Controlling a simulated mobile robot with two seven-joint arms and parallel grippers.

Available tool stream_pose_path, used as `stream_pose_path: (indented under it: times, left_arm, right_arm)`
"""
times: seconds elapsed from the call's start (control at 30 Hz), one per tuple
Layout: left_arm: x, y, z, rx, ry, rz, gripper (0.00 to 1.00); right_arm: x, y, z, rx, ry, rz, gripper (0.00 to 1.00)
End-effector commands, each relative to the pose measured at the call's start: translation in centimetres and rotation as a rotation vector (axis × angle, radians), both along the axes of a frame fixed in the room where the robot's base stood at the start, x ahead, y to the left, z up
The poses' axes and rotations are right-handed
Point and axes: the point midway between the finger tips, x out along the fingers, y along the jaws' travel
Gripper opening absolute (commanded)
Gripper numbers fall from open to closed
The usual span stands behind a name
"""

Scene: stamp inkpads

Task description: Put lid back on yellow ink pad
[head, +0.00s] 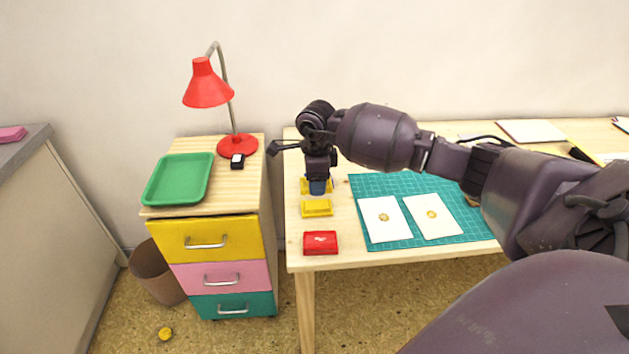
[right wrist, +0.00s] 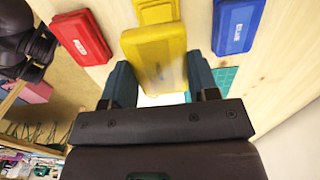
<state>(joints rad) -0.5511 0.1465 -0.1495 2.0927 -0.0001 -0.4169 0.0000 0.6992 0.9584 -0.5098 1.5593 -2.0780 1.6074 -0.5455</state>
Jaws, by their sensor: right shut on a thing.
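The yellow ink pad (head: 317,208) lies on the wooden table, behind the red pad in the head view. Its edge also shows at the top of the right wrist view (right wrist: 157,11). My right gripper (head: 318,188) is shut on the yellow lid (right wrist: 155,52), with one finger on either side of it. The lid also shows beside the front finger in the head view (head: 304,186). In the wrist view the lid overlaps part of the pad; I cannot tell the gap between them. My left gripper is not in view.
A red ink pad (head: 320,243) lies near the table's front edge. A blue ink pad (right wrist: 237,22) shows in the wrist view. A green cutting mat (head: 412,226) with two cards lies to the right. A drawer unit with a green tray (head: 178,179) and red lamp (head: 208,86) stands left.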

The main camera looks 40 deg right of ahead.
Motion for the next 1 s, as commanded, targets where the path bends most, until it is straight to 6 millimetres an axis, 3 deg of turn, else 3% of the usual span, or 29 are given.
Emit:
stream_pose_path:
  times: [0.47,1.0]
  left_arm:
    - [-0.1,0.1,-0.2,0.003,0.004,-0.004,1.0]
    - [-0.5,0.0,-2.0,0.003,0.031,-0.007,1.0]
  right_arm:
    - [0.0,-0.1,-0.1,-0.002,0.001,0.008,0.32]
    - [0.0,0.0,-4.4,-0.001,0.004,0.007,0.32]
